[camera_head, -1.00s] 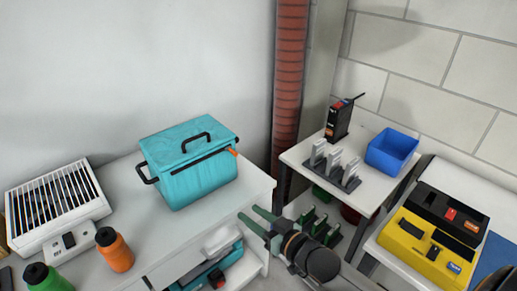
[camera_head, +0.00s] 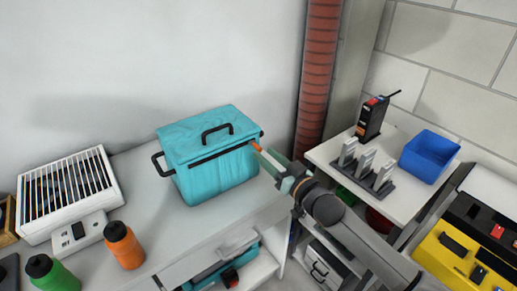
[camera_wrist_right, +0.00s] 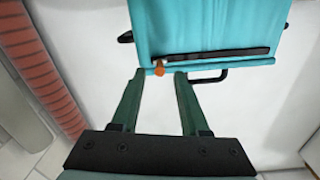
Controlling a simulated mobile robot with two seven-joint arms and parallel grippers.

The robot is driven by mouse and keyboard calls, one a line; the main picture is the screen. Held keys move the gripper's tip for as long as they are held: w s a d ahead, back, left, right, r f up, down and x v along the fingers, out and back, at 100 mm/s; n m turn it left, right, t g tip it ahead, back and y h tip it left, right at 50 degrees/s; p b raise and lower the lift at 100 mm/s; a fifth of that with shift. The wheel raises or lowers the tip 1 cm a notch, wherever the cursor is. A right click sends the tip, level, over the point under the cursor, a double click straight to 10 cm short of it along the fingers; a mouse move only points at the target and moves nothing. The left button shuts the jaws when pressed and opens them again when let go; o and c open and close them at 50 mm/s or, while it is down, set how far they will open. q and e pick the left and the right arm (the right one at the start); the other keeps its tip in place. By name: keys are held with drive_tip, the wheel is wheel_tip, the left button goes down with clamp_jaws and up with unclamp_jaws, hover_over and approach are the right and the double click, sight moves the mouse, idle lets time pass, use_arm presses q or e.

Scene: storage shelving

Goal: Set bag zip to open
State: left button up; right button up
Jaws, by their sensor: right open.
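The teal bag (camera_head: 218,178) with black handles stands on the white counter. A black zip strip (camera_head: 222,153) runs along its upper front, with an orange zip pull (camera_head: 256,146) at the right end. I cannot tell whether the zip is open. My right gripper (camera_head: 267,156) is open at that end of the bag. In the right wrist view, the orange pull (camera_wrist_right: 158,71) shows between the two green fingertips of the right gripper (camera_wrist_right: 160,76), slightly beyond them, near one end of the strip (camera_wrist_right: 210,58). My left gripper is not in view.
An orange bottle (camera_head: 124,247), a green bottle (camera_head: 55,278) and a white slatted box (camera_head: 70,190) stand left on the counter. Right, a white table (camera_head: 400,205) holds a radio (camera_head: 371,120) and a blue bin (camera_head: 429,157). A red pipe (camera_head: 316,75) rises behind.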

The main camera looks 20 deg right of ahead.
sight(258, 146)
drive_tip(key=shift+x, duration=2.25)
drive_tip(key=shift+c, duration=0.4)
clamp_jaws()
